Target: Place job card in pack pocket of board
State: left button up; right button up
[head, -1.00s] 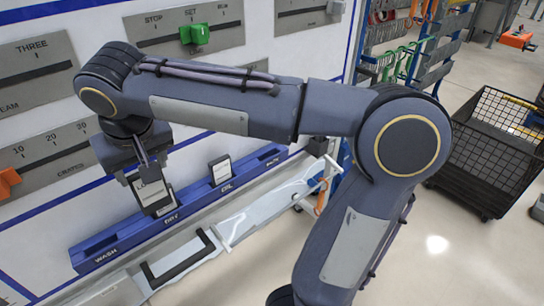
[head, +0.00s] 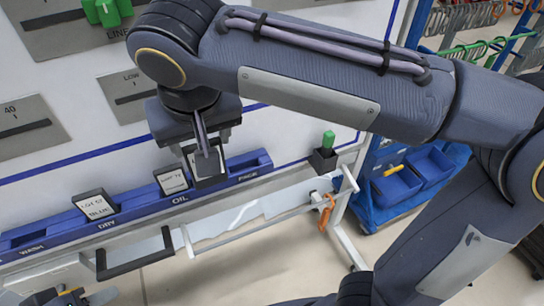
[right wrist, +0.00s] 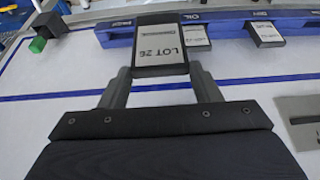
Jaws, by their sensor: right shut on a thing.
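My right gripper (head: 205,150) is shut on a job card (head: 207,168), a white card in a dark frame. In the right wrist view the held card (right wrist: 160,50) reads LOT 26, between the two fingers of my right gripper (right wrist: 155,78). The blue board rail (head: 145,208) carries the labels WASH, DRY, OIL and PACK. The card hangs in front of the rail, between the OIL card and the pack pocket (head: 248,163). The pack pocket, at the rail's right end, looks empty. I cannot tell whether the card touches the rail.
One card (head: 96,206) stands in the dry pocket and another (head: 171,180) in the oil pocket. A black holder with a green block (head: 329,140) sits right of the rail. A white frame with a black handle (head: 137,255) runs below. Blue bins (head: 405,185) stand at the right.

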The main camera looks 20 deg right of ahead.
jog(key=shift+w+d+f, duration=1.5)
jog(key=shift+w+f, duration=0.2)
jog(key=shift+f, duration=0.45)
jog(key=shift+w+d+f, duration=1.5)
jog(key=shift+w+f, duration=0.15)
jog(key=shift+f, duration=0.45)
jog(key=shift+w+d+f, duration=1.5)
jog(key=shift+w+f, duration=0.2)
jog(key=shift+f, duration=0.45)
jog(key=shift+f, duration=0.25)
jog(key=o, duration=1.2)
jog(key=shift+o, duration=0.2)
jog(key=shift+r, duration=0.1)
